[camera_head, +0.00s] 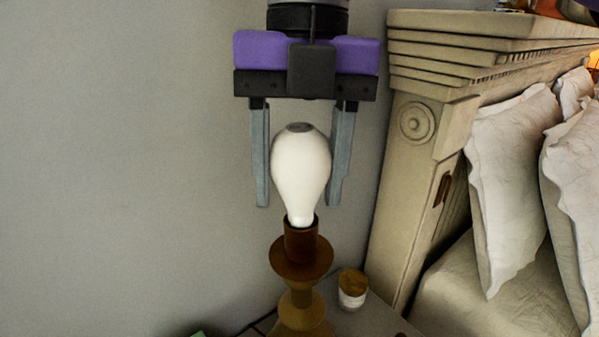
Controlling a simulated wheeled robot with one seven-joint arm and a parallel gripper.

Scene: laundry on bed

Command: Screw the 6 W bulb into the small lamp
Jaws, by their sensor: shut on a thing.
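The white bulb (301,165) is upright with its narrow end down. It has a dark grey patch on top; no wattage can be read. Its lower end meets the mouth of the brown socket on the small lamp (301,257); whether its thread is engaged is hidden. The lamp has a turned brown stem, and its foot is cut off by the bottom edge. My gripper (297,204) points straight down from above, shut on the bulb, with one grey finger on each side of its wide part. The fingertips end just above the socket.
A small jar (352,289) with a wooden lid stands just right of the lamp on the nightstand (378,322). A carved headboard (420,130) and bed with pillows (510,180) are close on the right. A plain wall is behind; the space left of the gripper looks clear.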

